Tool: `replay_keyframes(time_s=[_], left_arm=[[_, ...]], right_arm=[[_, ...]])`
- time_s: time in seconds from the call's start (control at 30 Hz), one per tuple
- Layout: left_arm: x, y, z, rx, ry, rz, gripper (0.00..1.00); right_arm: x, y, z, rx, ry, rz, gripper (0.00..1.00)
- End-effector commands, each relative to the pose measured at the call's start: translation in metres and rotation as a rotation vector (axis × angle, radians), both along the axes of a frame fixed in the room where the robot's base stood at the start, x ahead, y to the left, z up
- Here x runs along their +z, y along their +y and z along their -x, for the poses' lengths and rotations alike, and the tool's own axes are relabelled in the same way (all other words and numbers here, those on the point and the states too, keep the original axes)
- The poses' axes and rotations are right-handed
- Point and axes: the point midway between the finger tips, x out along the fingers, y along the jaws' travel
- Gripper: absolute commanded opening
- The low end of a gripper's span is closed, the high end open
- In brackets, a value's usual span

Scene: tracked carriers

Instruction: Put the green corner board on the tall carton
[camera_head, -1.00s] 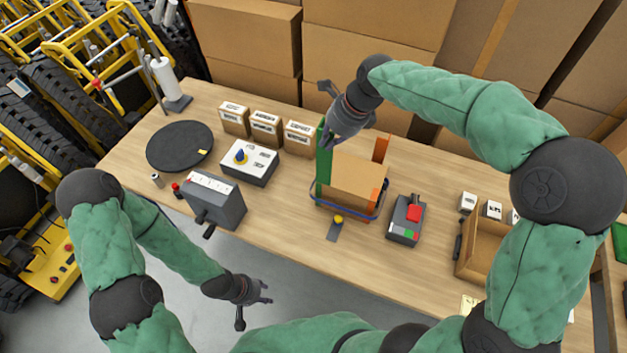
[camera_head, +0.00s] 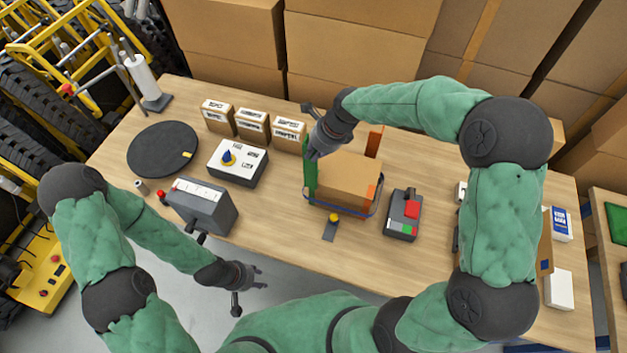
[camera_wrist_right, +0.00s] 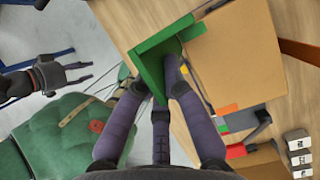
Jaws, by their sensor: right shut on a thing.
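The tall carton (camera_head: 352,174) stands on the table inside a low blue band (camera_head: 338,208). It also fills the upper right of the right wrist view (camera_wrist_right: 240,55). The green corner board (camera_head: 310,180) is upright at the carton's left side. In the right wrist view the L-shaped board (camera_wrist_right: 152,62) is beside the carton's edge; I cannot tell if they touch. My right gripper (camera_head: 313,150) is shut on the board, its fingers covering the upper part. My left gripper (camera_head: 256,279) is open and empty in front of the table.
Orange corner boards stand at the carton's back right (camera_head: 374,141) and front right (camera_head: 371,193). A grey device with a red part (camera_head: 402,214) lies to the right. Small cartons (camera_head: 252,127), a white-topped box (camera_head: 237,162) and a grey box (camera_head: 200,205) are to the left.

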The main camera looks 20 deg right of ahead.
Motion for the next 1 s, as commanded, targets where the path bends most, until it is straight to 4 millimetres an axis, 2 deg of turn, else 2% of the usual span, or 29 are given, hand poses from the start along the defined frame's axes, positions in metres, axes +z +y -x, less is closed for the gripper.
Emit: replay_keyframes(time_s=[0.03, 0.2, 0.4, 0.67, 0.9, 1.0], left_arm=[[-0.001, 0.0, 0.0, 0.0, 0.0, 0.0, 0.4], [-0.004, 0.0, 0.0, 0.0, 0.0, 0.0, 0.4], [-0.006, 0.0, 0.0, 0.0, 0.0, 0.0, 0.4], [-0.007, 0.0, 0.0, 0.0, 0.0, 0.0, 0.4], [-0.01, 0.0, 0.0, 0.0, 0.0, 0.0, 0.4], [-0.01, 0.0, 0.0, 0.0, 0.0, 0.0, 0.4]], right_arm=[[-0.013, 0.0, 0.001, -0.001, 0.004, 0.0, 0.0], [-0.053, 0.0, 0.001, 0.0, 0.005, 0.0, 0.0], [-0.089, 0.0, 0.001, -0.001, 0.002, 0.0, 0.0], [-0.105, 0.0, 0.0, 0.0, -0.001, 0.0, 0.0], [-0.137, 0.0, 0.001, 0.0, 0.002, 0.0, 0.0], [-0.143, 0.0, 0.0, 0.0, -0.001, 0.001, 0.0]])
